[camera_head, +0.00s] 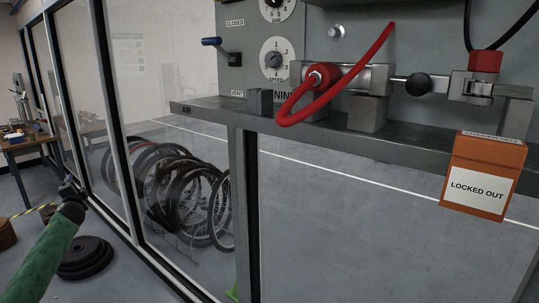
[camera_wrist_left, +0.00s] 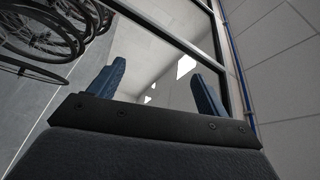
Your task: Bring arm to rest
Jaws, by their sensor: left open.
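My left arm (camera_head: 45,250), in a green sleeve, comes in from the lower left of the head view. Its dark left gripper (camera_head: 70,187) is raised in front of the glass partition, left of the bench and apart from it. In the left wrist view the gripper (camera_wrist_left: 160,75) shows two blue fingers spread wide, with nothing between them. My right arm and right gripper are in neither view.
A grey shelf (camera_head: 400,150) carries a clamp fixture with a red hose (camera_head: 345,75). An orange "LOCKED OUT" box (camera_head: 483,172) hangs at its right. Bicycle wheels (camera_head: 180,190) stand behind the glass. Black weight plates (camera_head: 84,257) lie on the floor. A wooden table (camera_head: 25,142) is far left.

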